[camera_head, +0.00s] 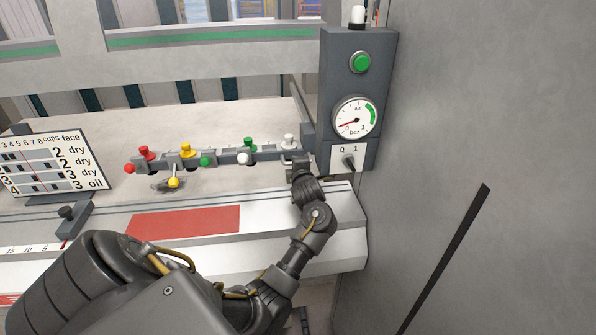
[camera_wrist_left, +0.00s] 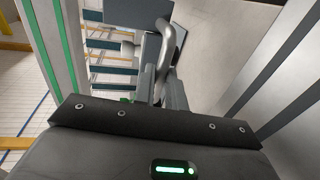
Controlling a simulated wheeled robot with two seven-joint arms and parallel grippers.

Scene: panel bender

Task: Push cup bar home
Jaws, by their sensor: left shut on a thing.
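The cup bar (camera_head: 222,157) is a dark grey bar carrying red, yellow, green and white fittings. It lies across the pale machine bed, left of the control box. My left gripper (camera_head: 297,166) is at the bar's right end, close to the control box. The left wrist view shows the gripper's fingers (camera_wrist_left: 161,88) shut around a curved grey handle (camera_wrist_left: 173,42). In the head view the gripper and wrist partly hide that handle. My right gripper is not in view.
The control box (camera_head: 379,90) has a green button (camera_head: 360,62), a pressure gauge (camera_head: 356,117) and a 0/1 switch (camera_head: 349,161). A cup chart (camera_head: 62,162) stands at left. A red strip (camera_head: 185,221) lies on the front ledge. A grey wall (camera_head: 510,130) closes the right side.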

